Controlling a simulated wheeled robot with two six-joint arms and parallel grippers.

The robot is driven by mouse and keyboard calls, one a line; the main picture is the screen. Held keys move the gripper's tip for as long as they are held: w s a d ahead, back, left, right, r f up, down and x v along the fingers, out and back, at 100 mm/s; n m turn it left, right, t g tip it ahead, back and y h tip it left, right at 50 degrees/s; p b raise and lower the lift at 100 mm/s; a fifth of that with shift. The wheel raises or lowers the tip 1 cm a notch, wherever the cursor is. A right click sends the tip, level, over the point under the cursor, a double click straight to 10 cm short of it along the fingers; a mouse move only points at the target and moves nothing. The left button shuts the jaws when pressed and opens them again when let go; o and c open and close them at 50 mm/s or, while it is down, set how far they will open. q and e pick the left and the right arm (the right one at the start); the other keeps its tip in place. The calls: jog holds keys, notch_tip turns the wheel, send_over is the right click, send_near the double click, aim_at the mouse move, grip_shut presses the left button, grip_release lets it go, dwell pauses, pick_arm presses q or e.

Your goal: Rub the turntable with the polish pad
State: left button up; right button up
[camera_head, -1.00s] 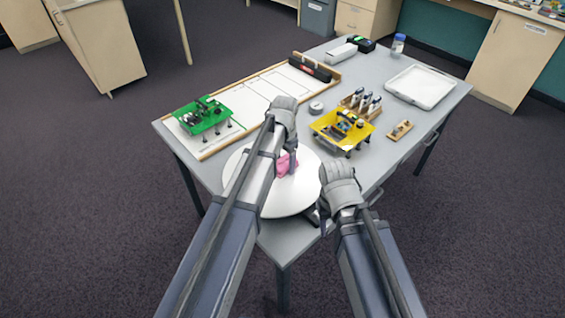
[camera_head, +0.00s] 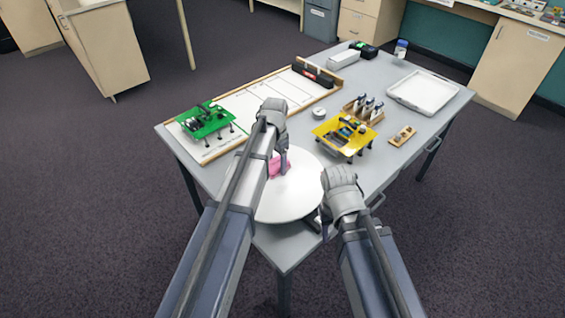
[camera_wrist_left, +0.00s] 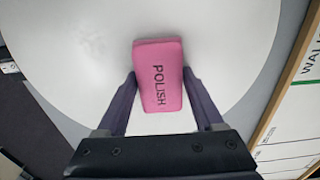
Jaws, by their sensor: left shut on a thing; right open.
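The turntable (camera_head: 290,203) is a round white disc near the front corner of the grey table, partly hidden by my left arm. It fills much of the left wrist view (camera_wrist_left: 70,60). The pink polish pad (camera_head: 281,166), marked "POLISH", is on or just over the disc; I cannot tell whether it touches. My left gripper (camera_wrist_left: 160,88) is shut on the pad (camera_wrist_left: 158,65), one finger on each side. In the head view the left gripper (camera_head: 281,163) is over the disc's back part. My right gripper (camera_head: 322,222) is open beside the disc's right edge, its fingers partly hidden.
A green board (camera_head: 206,121) on legs stands on a white framed panel (camera_head: 256,106). A yellow board (camera_head: 345,135) stands behind the disc to the right. A white tray (camera_head: 424,92) lies at the table's far right. A small round grey item (camera_head: 319,113) sits mid-table.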

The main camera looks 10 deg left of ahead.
pick_arm(q)
jog(key=shift+s+a, duration=0.2)
jog(key=shift+a, duration=0.25)
jog(key=shift+s+a, duration=0.3)
jog(key=shift+a, duration=0.65)
jog(key=shift+s+a, duration=0.25)
jog(key=shift+a, duration=0.7)
notch_tip(320, 180, up, 6)
jog(key=p, duration=0.6)
jog(key=shift+d, duration=0.1)
notch_tip(320, 180, up, 3)
jog(key=p, duration=0.3)
